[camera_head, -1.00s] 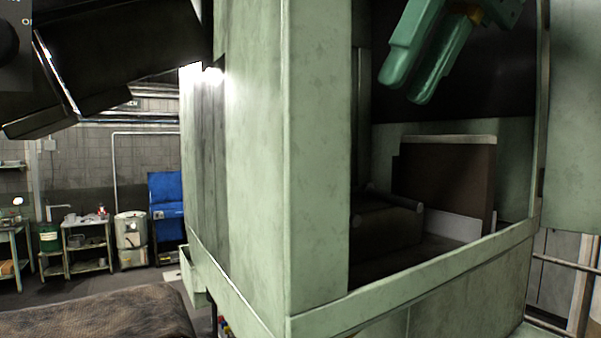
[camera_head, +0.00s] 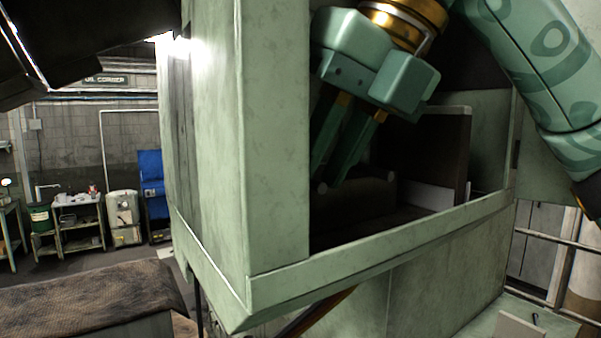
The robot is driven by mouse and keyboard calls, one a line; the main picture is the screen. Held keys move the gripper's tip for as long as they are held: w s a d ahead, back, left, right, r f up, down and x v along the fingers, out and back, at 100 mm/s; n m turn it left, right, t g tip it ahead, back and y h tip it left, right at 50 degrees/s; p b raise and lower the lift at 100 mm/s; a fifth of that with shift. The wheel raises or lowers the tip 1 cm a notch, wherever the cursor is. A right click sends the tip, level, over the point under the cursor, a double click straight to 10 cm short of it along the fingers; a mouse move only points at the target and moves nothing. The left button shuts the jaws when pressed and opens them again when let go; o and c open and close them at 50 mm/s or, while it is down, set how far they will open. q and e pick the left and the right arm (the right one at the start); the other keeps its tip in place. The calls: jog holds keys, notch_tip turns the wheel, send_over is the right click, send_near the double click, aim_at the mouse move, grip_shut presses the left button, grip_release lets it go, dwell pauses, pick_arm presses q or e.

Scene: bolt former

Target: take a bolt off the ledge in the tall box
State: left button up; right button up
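The tall box (camera_head: 278,150) is pale green and has an open front above a green sill (camera_head: 400,240). Inside it a dark block-like ledge (camera_head: 365,199) sits low behind the sill. Small pale round ends show at the ledge's corners, one (camera_head: 322,188) just below the fingertips; I cannot tell whether they are bolts. My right gripper (camera_head: 331,174) reaches into the opening from the upper right, pointing down. Its two green fingers are apart with nothing visible between them. The fingertips are in shadow close to the ledge; contact cannot be told. My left gripper is out of view.
A brown panel (camera_head: 440,150) stands inside the box, right of the ledge. The box's front left post stands close left of my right gripper. A brown-covered surface (camera_head: 90,300) is at the lower left. A railing (camera_head: 560,245) runs at the right.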

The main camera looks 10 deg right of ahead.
jog(key=shift+a, duration=0.1)
grip_shut()
jog(key=shift+s+a, duration=0.1)
jog(key=shift+a, duration=0.2)
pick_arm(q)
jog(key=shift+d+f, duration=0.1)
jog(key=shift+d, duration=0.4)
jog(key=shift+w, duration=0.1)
pick_arm(e)
jog(key=shift+d, duration=0.1)
